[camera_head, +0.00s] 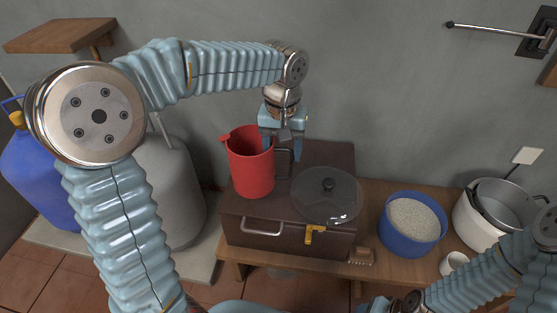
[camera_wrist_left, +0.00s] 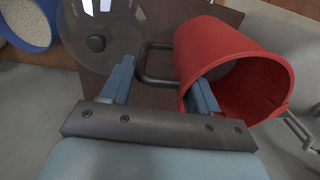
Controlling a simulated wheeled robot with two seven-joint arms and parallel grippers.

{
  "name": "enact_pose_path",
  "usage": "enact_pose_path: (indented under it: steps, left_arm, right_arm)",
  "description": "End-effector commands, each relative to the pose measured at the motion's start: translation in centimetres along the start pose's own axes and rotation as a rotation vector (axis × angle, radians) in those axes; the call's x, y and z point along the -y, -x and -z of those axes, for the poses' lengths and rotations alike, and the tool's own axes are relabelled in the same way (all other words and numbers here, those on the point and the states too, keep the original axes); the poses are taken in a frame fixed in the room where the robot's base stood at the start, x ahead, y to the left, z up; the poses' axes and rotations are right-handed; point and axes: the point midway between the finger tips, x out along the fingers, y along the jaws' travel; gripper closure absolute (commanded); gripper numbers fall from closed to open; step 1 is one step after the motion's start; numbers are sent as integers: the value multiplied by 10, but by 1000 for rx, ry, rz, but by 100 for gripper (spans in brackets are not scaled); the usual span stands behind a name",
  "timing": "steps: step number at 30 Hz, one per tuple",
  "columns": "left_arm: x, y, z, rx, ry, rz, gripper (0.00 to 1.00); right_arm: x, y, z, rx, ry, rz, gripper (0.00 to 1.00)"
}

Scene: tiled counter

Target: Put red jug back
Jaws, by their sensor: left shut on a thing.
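The red jug (camera_head: 251,163) is upright over the left part of a dark brown box-like stove (camera_head: 262,212). I cannot tell whether its base touches the top. Its dark handle (camera_head: 286,160) is on its right side. My left gripper (camera_head: 283,147) comes down from above and is shut on the jug at its handle side. In the left wrist view the jug (camera_wrist_left: 232,65) shows its open mouth. One finger overlaps its rim there, and the handle (camera_wrist_left: 150,65) lies between the fingers. My right gripper is mostly cut off at the bottom edge of the head view.
A glass lid (camera_head: 326,196) lies on the stove just right of the jug. A blue bowl of grains (camera_head: 411,240), a white pot (camera_head: 470,222) and a white mug (camera_head: 454,262) stand on the wooden bench (camera_head: 390,273). A grey cylinder (camera_head: 180,205) stands left.

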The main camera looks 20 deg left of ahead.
Motion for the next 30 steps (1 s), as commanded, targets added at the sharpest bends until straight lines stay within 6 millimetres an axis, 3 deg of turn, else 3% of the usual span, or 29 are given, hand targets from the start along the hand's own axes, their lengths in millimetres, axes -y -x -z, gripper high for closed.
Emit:
enact_pose_path:
  steps: [6, 11, 23, 24, 29, 30]
  left_arm:
    - [13, -25, 16, 1, 1, 1, 100]
    - [11, -48, 14, 0, 0, 0, 100]
    - [11, -53, 14, -1, 0, -1, 100]
    - [11, -54, 14, 0, 0, -1, 38]
    - [11, -53, 14, 0, 0, -1, 14]
    - [11, -53, 14, 0, 0, -1, 14]
  right_arm:
    - [-2, -3, 0, -1, -1, -1, 48]
    - [-4, -6, 1, -3, -3, -3, 48]
    - [-6, -8, 1, -4, -3, -4, 48]
    - [-6, -8, 2, -4, -4, -4, 48]
    - [-5, -7, 2, -4, -4, -4, 48]
    - [-5, -7, 2, -4, -4, -4, 48]
